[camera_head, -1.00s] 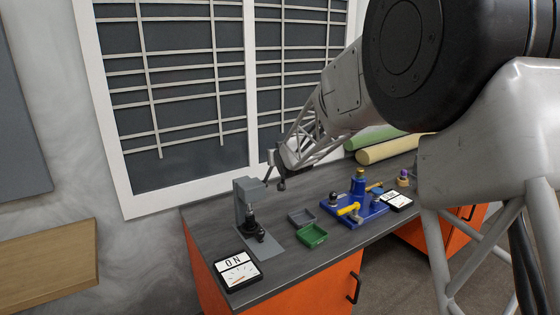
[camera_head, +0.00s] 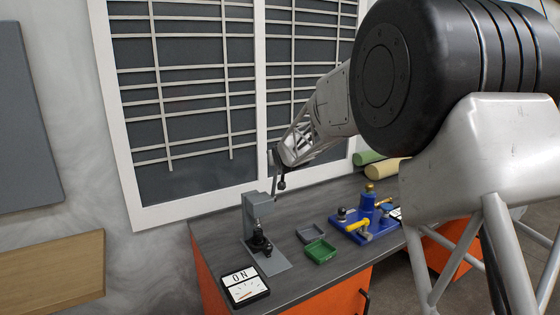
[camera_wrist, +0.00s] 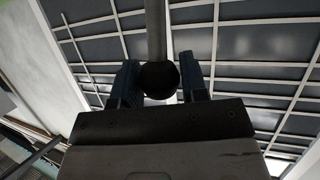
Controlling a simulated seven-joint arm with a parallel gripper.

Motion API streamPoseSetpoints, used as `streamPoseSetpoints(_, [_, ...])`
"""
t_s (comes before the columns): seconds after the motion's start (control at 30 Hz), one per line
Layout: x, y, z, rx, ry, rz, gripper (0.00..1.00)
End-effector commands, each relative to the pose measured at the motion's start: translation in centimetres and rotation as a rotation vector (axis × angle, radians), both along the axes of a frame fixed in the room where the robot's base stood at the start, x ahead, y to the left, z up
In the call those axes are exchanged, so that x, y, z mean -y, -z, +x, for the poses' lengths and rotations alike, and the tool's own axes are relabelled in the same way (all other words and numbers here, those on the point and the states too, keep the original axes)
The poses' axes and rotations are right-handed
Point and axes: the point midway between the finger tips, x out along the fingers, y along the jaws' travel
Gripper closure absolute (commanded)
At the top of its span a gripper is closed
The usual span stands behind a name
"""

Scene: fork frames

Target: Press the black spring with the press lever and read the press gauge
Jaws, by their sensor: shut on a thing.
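The grey press (camera_head: 250,212) stands at the left of the bench. A black part, probably the black spring (camera_head: 260,241), sits under its head; its coils are too small to tell. The press gauge (camera_head: 245,286) lies in front, its white face reading what looks like "0 N", with an orange needle low on the dial. The press lever (camera_wrist: 156,35) is a grey rod with a black ball knob (camera_wrist: 158,78) in the wrist view. My gripper (camera_wrist: 160,85) has its dark fingers on both sides of the knob, shut on it. In the head view my gripper (camera_head: 279,168) is above and right of the press.
A grey tray (camera_head: 311,233) and a green tray (camera_head: 320,250) are right of the press. A blue fixture (camera_head: 362,222) with a yellow handle stands farther right. Green and yellow rolls (camera_head: 385,168) lie at the back. A window (camera_head: 200,90) is behind the bench.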

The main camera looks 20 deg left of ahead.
Motion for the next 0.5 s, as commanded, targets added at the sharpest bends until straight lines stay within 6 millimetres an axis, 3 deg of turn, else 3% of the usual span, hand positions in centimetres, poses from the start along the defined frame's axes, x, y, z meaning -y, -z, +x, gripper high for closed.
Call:
streamPoseSetpoints(0.33, [-0.28,0.05,-0.07,0.0,-0.003,0.0,1.0])
streamPoseSetpoints(0.37, [-0.28,0.06,-0.07,0.0,-0.003,0.0,0.59])
streamPoseSetpoints(0.5, [-0.23,0.07,-0.04,0.0,-0.002,0.0,0.37])
